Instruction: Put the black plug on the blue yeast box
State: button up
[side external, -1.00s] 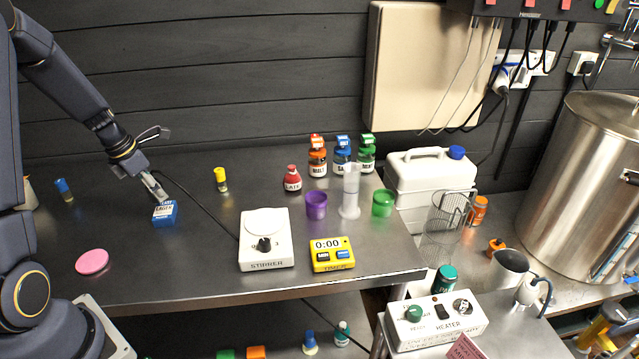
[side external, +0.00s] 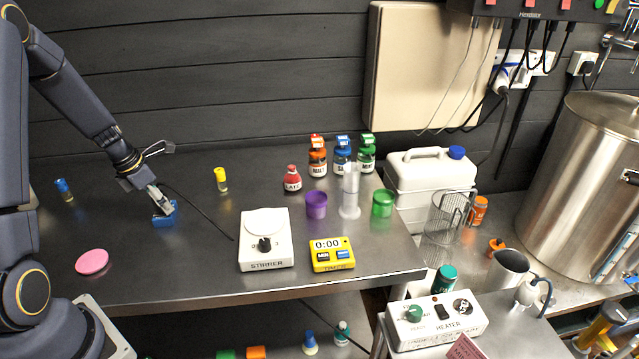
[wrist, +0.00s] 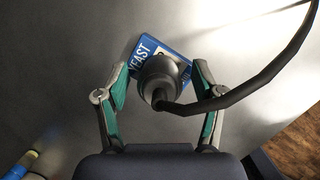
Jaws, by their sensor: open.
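The blue yeast box (side external: 170,220) lies on the dark bench at the left, below my gripper (side external: 160,208). In the wrist view, the yeast box (wrist: 146,46) shows its white lettering at the top middle. The black plug (wrist: 160,78) is between my fingers, over the box, hiding much of it. It looks to be resting on the box, but contact is hard to confirm from above. My gripper (wrist: 161,70) is open, with a gap between each green-padded finger and the plug. In the side view the plug is hidden by the fingers.
The plug's black cable (wrist: 240,97) runs off right, across the bench toward the stirrer (side external: 266,240). A yellow-capped vial (side external: 221,180), a blue-capped vial (side external: 64,190) and a pink disc (side external: 92,262) stand apart from the box. Bench between them is clear.

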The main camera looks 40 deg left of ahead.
jog(key=d+v, duration=0.1)
jog(key=v, duration=1.1)
jog(key=d+r+m, duration=0.8)
jog(key=d+m, duration=0.6)
jog(key=s+d+r+m+t, duration=0.1)
jog(key=s+d+m, duration=0.3)
jog(key=m, duration=0.6)
jog(key=s+d+r+m+t, duration=0.1)
jog(key=s+d+m, duration=0.3)
jog(key=d+m, duration=0.4)
jog(key=shift+s+r+m+y, duration=0.3)
jog(key=shift+r+m, duration=0.35)
jog(key=shift+m, duration=0.55)
